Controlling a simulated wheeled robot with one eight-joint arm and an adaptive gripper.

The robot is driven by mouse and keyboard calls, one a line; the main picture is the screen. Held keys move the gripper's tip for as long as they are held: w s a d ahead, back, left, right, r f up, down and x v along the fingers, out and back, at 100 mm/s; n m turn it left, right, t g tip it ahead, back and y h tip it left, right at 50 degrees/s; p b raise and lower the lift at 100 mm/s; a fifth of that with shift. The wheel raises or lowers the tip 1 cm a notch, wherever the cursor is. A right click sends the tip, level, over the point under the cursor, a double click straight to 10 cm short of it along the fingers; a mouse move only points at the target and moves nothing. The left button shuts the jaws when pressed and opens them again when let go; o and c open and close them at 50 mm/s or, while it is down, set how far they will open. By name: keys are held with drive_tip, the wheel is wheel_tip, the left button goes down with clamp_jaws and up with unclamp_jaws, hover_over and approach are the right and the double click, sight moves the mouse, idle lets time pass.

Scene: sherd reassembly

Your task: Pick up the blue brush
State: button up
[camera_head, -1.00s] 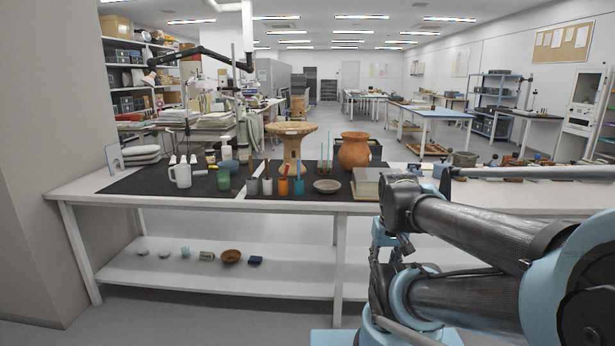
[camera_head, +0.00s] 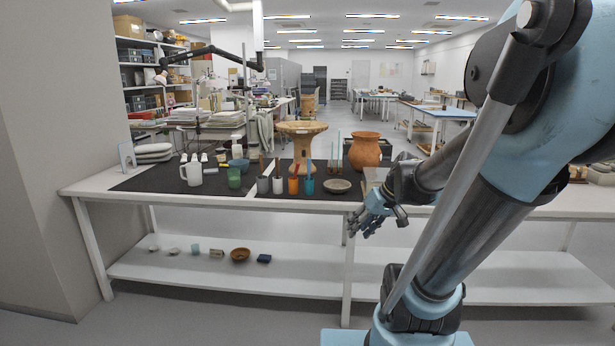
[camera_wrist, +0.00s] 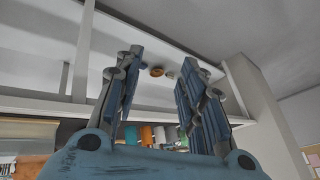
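A thin blue brush (camera_head: 309,169) stands upright in a teal cup (camera_head: 309,186) on the dark mat of the bench. An orange cup (camera_head: 294,186) with a red-handled tool and two grey cups (camera_head: 270,185) stand in a row to its left. My gripper (camera_head: 362,226) is at the bench's front edge, right of and nearer than the cups, with nothing in it. In the wrist view my gripper (camera_wrist: 160,62) has its two fingers well apart. That view is upside down; the cups show small between the finger bases, and I cannot make out the brush there.
A wooden stand (camera_head: 302,140) and an orange pot (camera_head: 365,152) are behind. The bench's lower shelf (camera_head: 190,270) holds several small items.

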drive_tip(key=w+a+r+n+t+y, duration=0.2)
drive_tip(key=w+a+r+y, duration=0.1)
drive_tip(key=w, duration=0.6)
drive_tip(key=w+a+r+n+t+y, duration=0.1)
drive_tip(key=w+a+r+n+y, duration=0.15)
drive_tip(key=w, duration=0.55)
drive_tip(key=n+t+y, duration=0.2)
drive_tip(key=t+y, duration=0.2)
approach(309, 172)
drive_tip(key=w+a+r, duration=0.3)
drive_tip(key=a, duration=0.1)
drive_tip(key=shift+m, duration=0.25)
drive_tip(key=shift+w+r+x, duration=0.1)
drive_tip(key=shift+x, duration=1.3)
drive_tip(key=shift+w+r+x, duration=0.15)
drive_tip(key=shift+x, duration=1.25)
drive_tip(key=shift+d, duration=0.2)
clamp_jaws()
